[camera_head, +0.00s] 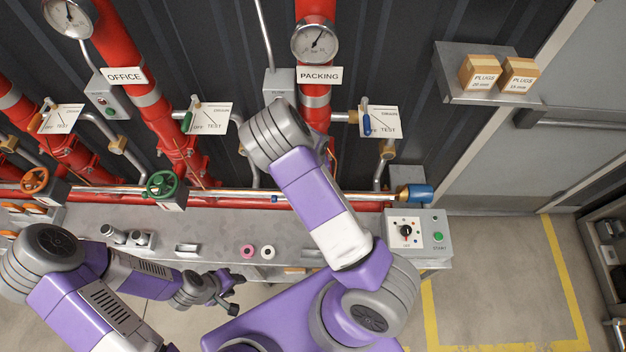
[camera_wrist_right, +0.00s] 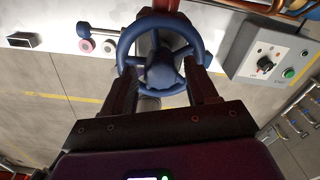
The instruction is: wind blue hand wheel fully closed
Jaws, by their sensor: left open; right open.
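The blue hand wheel (camera_wrist_right: 163,73) shows in the right wrist view, with a round rim, spokes and a thick hub. My right gripper (camera_wrist_right: 160,68) is open; its two dark fingers reach up to the lower rim, one on each side of the hub. I cannot tell whether they touch the rim. In the head view my right arm hides the wheel and the right gripper. My left gripper (camera_head: 229,301) is open and empty, low in the head view, in front of the bench and well away from the wheel.
An orange hand wheel (camera_head: 34,180) and a green hand wheel (camera_head: 162,184) sit on the pipes to the left. A control box (camera_head: 418,232) with a knob and START button stands on the bench (camera_head: 215,235). A blue cylinder (camera_head: 417,193) caps the horizontal pipe.

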